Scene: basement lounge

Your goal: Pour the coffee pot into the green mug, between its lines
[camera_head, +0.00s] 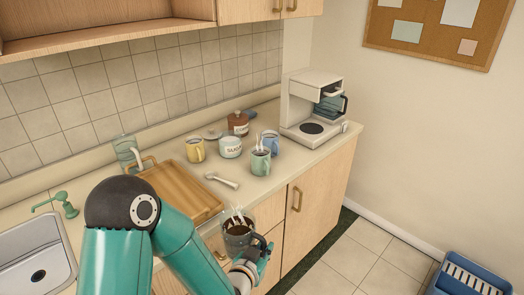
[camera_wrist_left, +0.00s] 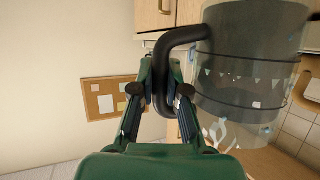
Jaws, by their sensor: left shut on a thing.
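The coffee pot (camera_head: 238,238) is a clear glass pot with dark coffee and white steam, held in front of the counter's front edge. It looks roughly upright. My left gripper (camera_head: 258,262) is shut on its black handle; the left wrist view shows the fingers (camera_wrist_left: 160,88) on either side of the handle and the pot (camera_wrist_left: 250,75) beside them. The green mug (camera_head: 260,163) stands upright on the counter, beyond the pot and slightly right, with dark liquid and steam. Its lines are too small to make out. My right gripper is not in view.
A blue mug (camera_head: 271,144), sugar jar (camera_head: 230,147), yellow mug (camera_head: 195,151) and brown jar (camera_head: 238,123) stand near the green mug. A spoon (camera_head: 222,181) and wooden tray (camera_head: 178,191) lie leftward. A coffee machine (camera_head: 302,122) stands at the back right.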

